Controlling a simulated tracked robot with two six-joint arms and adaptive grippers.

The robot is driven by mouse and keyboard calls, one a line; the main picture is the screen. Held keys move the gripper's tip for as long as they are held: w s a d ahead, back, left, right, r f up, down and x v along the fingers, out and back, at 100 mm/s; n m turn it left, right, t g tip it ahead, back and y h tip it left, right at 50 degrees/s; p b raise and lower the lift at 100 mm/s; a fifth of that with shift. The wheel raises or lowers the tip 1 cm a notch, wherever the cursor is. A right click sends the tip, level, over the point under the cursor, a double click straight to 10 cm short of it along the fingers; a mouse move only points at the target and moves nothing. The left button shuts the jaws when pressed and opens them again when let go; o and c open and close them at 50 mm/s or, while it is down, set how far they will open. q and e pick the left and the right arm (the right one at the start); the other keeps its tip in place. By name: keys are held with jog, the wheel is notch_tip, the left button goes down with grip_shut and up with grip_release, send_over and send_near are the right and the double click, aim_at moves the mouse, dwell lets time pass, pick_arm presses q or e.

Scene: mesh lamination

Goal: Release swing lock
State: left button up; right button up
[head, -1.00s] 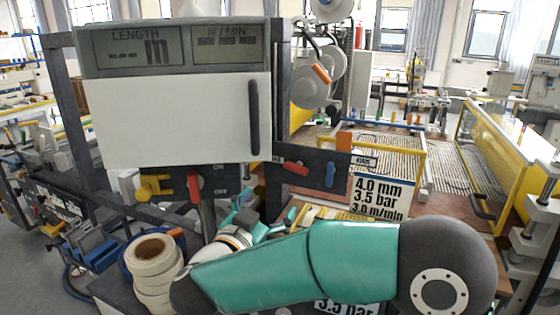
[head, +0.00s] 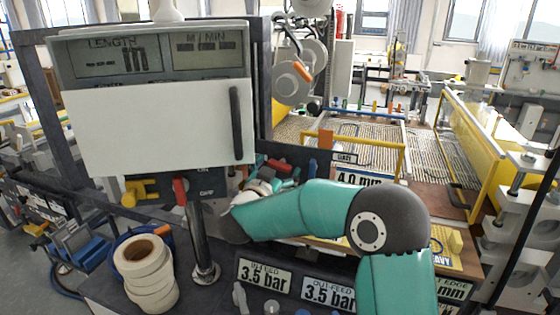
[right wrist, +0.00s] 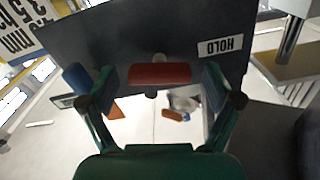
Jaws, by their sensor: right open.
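A red lever (right wrist: 160,74) sits on a dark plate (right wrist: 100,38) beside a HOLD label (right wrist: 221,46) in the right wrist view. My right gripper (right wrist: 160,78) is open, with one finger on each side of the red lever; I cannot tell whether they touch it. A blue lever (right wrist: 76,77) is just left of the left finger. In the head view the red lever (head: 280,167) shows just above my right gripper (head: 268,178), whose fingers are partly hidden by my wrist. No part is labelled swing lock. My left gripper is not in view.
A large white-fronted cabinet (head: 150,130) with a dark handle stands left of the lever plate. Stacked tape rolls (head: 148,280) stand at the lower left.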

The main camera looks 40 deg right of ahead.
jog(key=shift+w+d, duration=0.25)
jog(key=shift+d, duration=0.25)
jog(key=c, duration=1.2)
jog(key=shift+o, duration=0.2)
jog(key=shift+r+n+p, duration=0.25)
jog(key=shift+n+p, duration=0.35)
jog(key=shift+p, duration=0.25)
jog(key=shift+f+n+p, duration=0.1)
jog(key=shift+n+p, duration=0.35)
jog(key=shift+n, duration=0.25)
jog(key=shift+f, duration=0.1)
